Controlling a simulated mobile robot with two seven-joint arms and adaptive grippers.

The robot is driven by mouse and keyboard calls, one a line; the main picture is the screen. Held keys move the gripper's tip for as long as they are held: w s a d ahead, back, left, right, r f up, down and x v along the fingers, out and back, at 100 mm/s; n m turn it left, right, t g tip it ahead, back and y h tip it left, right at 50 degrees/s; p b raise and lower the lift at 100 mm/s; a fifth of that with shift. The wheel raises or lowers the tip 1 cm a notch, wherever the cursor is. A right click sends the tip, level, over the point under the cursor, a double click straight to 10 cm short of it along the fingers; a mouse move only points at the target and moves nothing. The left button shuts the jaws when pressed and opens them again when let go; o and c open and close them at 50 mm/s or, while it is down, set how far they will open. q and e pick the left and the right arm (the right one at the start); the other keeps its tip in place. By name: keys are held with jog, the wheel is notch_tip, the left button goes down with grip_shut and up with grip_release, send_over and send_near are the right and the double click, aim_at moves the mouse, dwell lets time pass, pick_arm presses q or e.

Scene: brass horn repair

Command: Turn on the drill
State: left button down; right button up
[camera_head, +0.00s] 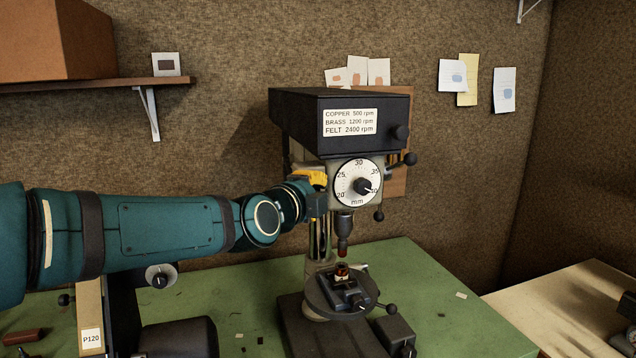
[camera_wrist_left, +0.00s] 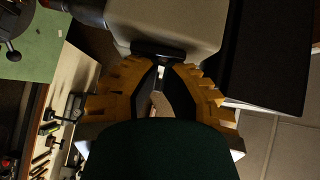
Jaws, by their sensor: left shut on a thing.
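The drill (camera_head: 330,125) is a bench drill press with a black top housing, a speed label and a round depth dial (camera_head: 357,182). Its pale head (camera_wrist_left: 185,22) also shows in the left wrist view. My left gripper (camera_head: 318,181), with yellow fingers, is at the left side of the head, just below the housing. In the left wrist view its fingertips (camera_wrist_left: 165,62) are shut on a small dark part (camera_wrist_left: 158,48) on the head's side. I cannot tell for sure whether this is the switch. My right gripper is not in view.
The drill stands on a green bench (camera_head: 455,310). A small vise (camera_head: 347,293) sits on its round table under the chuck (camera_head: 344,224). A belt sander marked P120 (camera_head: 91,335) stands below my left arm. A shelf (camera_head: 90,91) with a cardboard box is at upper left.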

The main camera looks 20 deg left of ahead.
pick_arm(q)
jog(key=shift+w+a+r, duration=0.1)
jog(key=shift+a+r, duration=0.1)
jog(key=shift+r, duration=0.05)
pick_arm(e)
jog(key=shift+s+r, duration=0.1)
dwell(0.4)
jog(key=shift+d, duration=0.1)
